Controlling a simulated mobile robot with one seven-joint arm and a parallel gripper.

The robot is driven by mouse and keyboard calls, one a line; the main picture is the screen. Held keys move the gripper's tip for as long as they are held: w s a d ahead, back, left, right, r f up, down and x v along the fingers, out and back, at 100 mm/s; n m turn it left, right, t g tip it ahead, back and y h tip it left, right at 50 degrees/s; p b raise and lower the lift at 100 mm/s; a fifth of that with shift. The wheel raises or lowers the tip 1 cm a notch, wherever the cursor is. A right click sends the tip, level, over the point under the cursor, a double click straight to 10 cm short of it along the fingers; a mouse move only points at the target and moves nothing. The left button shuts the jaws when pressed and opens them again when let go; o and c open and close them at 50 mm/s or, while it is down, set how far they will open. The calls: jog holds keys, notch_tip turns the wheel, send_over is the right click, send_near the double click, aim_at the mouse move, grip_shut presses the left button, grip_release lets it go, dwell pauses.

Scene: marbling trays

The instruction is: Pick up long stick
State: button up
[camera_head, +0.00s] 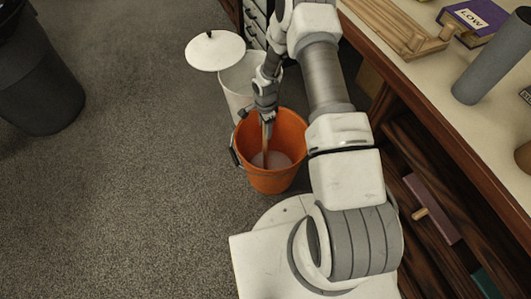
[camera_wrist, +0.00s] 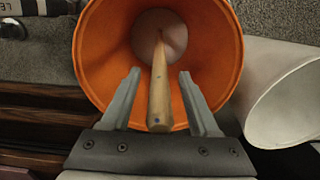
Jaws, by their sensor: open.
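The long stick (camera_wrist: 159,88) is a light wooden rod standing in an orange bucket (camera_wrist: 90,50). In the wrist view its near end lies between the two fingers of my gripper (camera_wrist: 158,88), with a gap on each side. My gripper is open. In the head view the stick (camera_head: 266,146) shows below my gripper (camera_head: 267,118), which is over the bucket's back rim. The bucket (camera_head: 282,182) stands on the carpet and has pale contents (camera_head: 271,160) at its bottom. The stick's top is hidden by my gripper in the head view.
A white bucket (camera_head: 237,84) stands behind the orange one, with a white round lid (camera_head: 214,53) beside it. A dark bin (camera_head: 40,88) is at the left. A bench (camera_head: 480,128) with drawers runs along the right.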

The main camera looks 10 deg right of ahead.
grip_shut()
dwell(0.3)
jog(key=shift+r, duration=0.1)
